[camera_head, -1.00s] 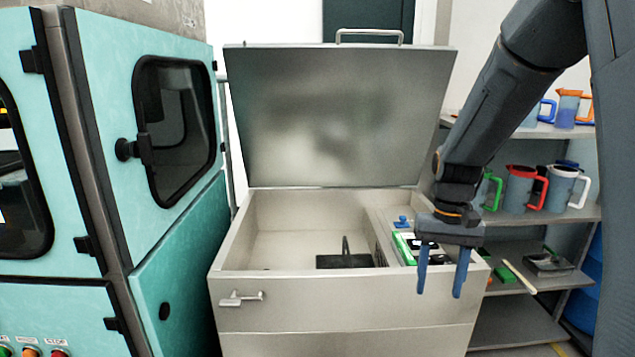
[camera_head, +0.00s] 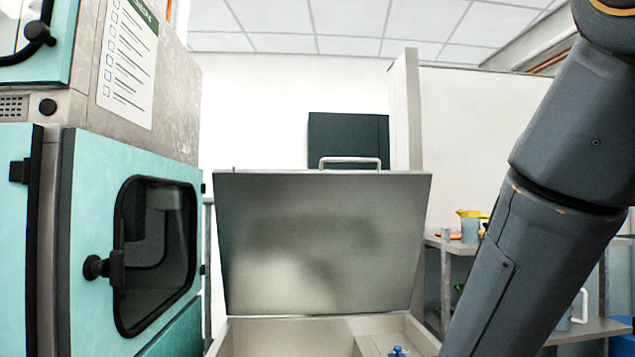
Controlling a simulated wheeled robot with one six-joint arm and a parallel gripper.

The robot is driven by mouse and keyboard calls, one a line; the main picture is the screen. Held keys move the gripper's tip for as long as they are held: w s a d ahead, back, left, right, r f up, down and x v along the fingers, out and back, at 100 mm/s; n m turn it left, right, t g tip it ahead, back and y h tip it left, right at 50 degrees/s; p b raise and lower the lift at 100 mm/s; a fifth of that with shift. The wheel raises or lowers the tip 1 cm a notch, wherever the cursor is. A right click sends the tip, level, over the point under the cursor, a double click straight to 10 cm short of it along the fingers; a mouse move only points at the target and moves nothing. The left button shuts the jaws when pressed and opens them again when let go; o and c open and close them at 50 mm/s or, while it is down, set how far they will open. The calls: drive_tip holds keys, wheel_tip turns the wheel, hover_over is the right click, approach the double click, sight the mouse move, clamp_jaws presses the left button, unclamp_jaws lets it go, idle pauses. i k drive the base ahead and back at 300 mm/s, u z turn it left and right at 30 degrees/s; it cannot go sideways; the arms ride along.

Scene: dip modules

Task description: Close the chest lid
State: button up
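The chest lid (camera_head: 320,240) stands raised at the back of the chest, a grey metal panel leaning slightly back. A metal handle (camera_head: 350,161) sits on its top edge. Only the upper inside of the chest (camera_head: 285,338) shows at the bottom of the view; its front is cut off. My arm (camera_head: 540,200) comes down along the right side, in front of the chest's right part. My gripper is below the frame and cannot be seen.
A teal cabinet (camera_head: 85,240) with a dark window and black knob stands close on the left. A blue-topped object (camera_head: 398,351) shows inside the chest at the right. Shelves (camera_head: 590,328) with jugs stand behind my arm.

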sight(292, 242)
drive_tip(key=k, duration=0.5)
drive_tip(key=u, duration=0.75)
drive_tip(key=i, duration=1)
drive_tip(key=z, duration=0.6)
